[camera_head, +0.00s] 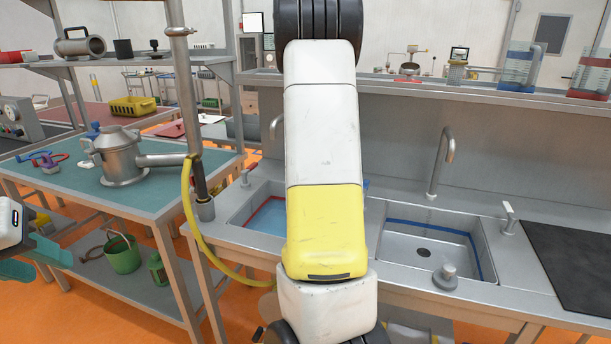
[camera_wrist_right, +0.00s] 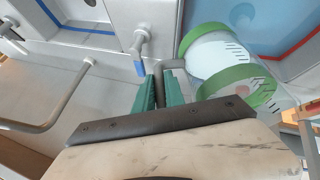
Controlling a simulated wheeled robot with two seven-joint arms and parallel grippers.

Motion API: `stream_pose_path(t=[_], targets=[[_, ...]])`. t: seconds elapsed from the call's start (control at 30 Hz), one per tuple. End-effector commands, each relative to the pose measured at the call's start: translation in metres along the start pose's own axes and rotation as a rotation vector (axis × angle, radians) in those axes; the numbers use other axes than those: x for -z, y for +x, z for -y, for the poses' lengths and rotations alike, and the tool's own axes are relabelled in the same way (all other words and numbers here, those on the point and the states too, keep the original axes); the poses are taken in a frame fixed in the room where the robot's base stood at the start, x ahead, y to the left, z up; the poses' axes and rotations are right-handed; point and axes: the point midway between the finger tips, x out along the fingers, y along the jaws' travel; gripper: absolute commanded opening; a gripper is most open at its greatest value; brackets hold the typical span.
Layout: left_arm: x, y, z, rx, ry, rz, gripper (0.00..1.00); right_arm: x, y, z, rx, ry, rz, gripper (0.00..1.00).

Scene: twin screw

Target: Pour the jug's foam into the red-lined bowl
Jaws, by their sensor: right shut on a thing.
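The red-lined bowl (camera_head: 264,216) is the left sink basin, partly hidden behind my right arm; its red line and blue inside show at the right of the right wrist view (camera_wrist_right: 298,52). The jug (camera_wrist_right: 215,56) is clear with green bands and dark graduation marks. My right gripper (camera_wrist_right: 160,88) is shut on the jug's grey handle, with the jug beside the fingers, seen against the red-lined bowl. Whether it is tilted, and its foam, I cannot tell. The head view hides jug and right gripper. My left gripper (camera_head: 42,258) is open and empty at the left edge.
The blue-lined basin (camera_head: 426,246) is right of my arm. A tap (camera_head: 440,163) stands behind it, and a grey knob (camera_head: 446,276) at its front. A metal pot (camera_head: 121,158) stands on the teal table at left, beside a post with a yellow hose (camera_head: 199,232).

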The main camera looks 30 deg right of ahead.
Motion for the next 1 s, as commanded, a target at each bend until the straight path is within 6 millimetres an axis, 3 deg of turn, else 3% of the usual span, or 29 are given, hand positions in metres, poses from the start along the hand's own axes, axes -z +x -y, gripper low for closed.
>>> stream_pose_path(t=[0.37,0.5,1.0], targets=[[0.0,0.0,0.0,0.0,0.0,0.0,0.36,0.014,-0.029,-0.002,-0.35,-0.156,-0.136,0.0],[0.0,0.0,0.0,0.0,0.0,0.0,0.36,0.014,-0.036,0.006,-0.525,-0.231,-0.198,0.0],[0.0,0.0,0.0,0.0,0.0,0.0,0.36,0.012,-0.042,0.014,-0.658,-0.262,-0.256,0.0]])
